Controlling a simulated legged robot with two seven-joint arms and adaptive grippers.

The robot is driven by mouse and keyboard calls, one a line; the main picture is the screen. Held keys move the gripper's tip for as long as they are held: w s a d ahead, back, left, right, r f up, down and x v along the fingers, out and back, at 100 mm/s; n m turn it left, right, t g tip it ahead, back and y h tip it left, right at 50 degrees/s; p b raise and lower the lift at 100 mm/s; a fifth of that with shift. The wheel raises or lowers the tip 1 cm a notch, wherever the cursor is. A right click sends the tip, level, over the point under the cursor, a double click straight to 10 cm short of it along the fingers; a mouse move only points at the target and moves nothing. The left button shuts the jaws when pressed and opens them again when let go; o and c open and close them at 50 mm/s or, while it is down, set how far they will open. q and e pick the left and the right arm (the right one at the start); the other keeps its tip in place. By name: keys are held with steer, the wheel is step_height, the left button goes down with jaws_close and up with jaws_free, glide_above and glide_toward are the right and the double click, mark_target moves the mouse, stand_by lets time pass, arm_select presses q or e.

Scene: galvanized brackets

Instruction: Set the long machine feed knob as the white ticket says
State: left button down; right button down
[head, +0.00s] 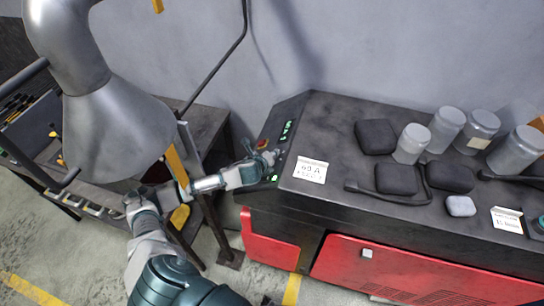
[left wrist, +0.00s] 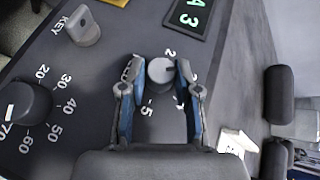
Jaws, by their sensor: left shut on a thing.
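The feed knob (left wrist: 160,72), a round knob with a grey cap and a dark pointer mark, sits on the dark control panel in the left wrist view. Printed numbers stand around it; a 2 and a 5 show, and others are hidden by the fingers. My left gripper (left wrist: 160,92) is shut on the knob, one blue-padded finger on each side. In the head view my left gripper (head: 266,162) reaches the sloped panel and covers the knob. A white ticket (head: 310,171) lies on the machine top to the right; its small lower line is unreadable. My right gripper is not in view.
A black dial (left wrist: 27,103) marked 20 to 70 and a key switch (left wrist: 85,28) stand left of the knob. A green display (left wrist: 190,18) is above. Jars (head: 445,130), black pads (head: 375,137) and another ticket (head: 507,220) lie on the machine top.

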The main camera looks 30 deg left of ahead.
arm_select(q)
steer(key=shift+w+a+r, duration=0.15)
steer(key=shift+a+r, duration=0.1)
steer(key=shift+r, duration=0.05)
steer(key=c, duration=1)
jaws_free()
steer(key=shift+o, duration=0.9)
steer(key=shift+f, duration=0.1)
steer(key=shift+a+f, duration=0.1)
steer(key=shift+f, duration=0.1)
steer(key=a+v, duration=0.1)
steer(key=v, duration=1)
steer(key=shift+s+d+r, duration=0.2)
steer(key=shift+s+d, duration=0.05)
steer(key=shift+d, duration=0.15)
steer(key=shift+f, duration=0.1)
